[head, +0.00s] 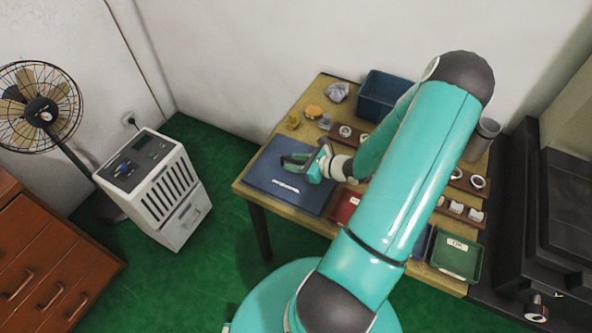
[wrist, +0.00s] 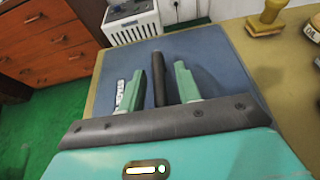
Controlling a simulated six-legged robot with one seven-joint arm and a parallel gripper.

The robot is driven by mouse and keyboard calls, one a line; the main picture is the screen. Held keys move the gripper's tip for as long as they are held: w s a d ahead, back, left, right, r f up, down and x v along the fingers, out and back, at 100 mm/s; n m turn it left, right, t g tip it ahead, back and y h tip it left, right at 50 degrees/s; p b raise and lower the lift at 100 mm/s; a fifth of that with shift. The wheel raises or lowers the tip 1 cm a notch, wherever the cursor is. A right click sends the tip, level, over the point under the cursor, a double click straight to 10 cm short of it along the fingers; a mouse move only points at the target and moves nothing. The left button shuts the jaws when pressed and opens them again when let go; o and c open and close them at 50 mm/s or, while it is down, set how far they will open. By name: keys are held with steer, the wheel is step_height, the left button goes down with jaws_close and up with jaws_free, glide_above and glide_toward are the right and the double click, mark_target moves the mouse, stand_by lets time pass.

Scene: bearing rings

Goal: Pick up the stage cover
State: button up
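A blue mat (head: 262,183) lies on the left part of the table. My gripper (head: 294,163) is over it with its green fingers spread apart. In the wrist view a dark bar (wrist: 158,85) shows between the two fingers, with gaps at both sides. I cannot tell its height relative to the mat. A small white ribbed strip (head: 286,187) lies on the mat beside the gripper; it also shows left of the left finger in the wrist view (wrist: 120,91). I cannot tell for certain which thing is the stage cover. Nothing is visibly gripped.
A blue bin (head: 385,95), a red tray (head: 346,206) and a green tray (head: 457,258) stand on the table (head: 308,219). White rings (head: 478,182) sit on brown racks at the right. A yellow stamp-like piece (head: 292,120) stands behind the mat.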

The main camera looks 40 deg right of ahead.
jaws_close()
steer(key=shift+r, duration=0.15)
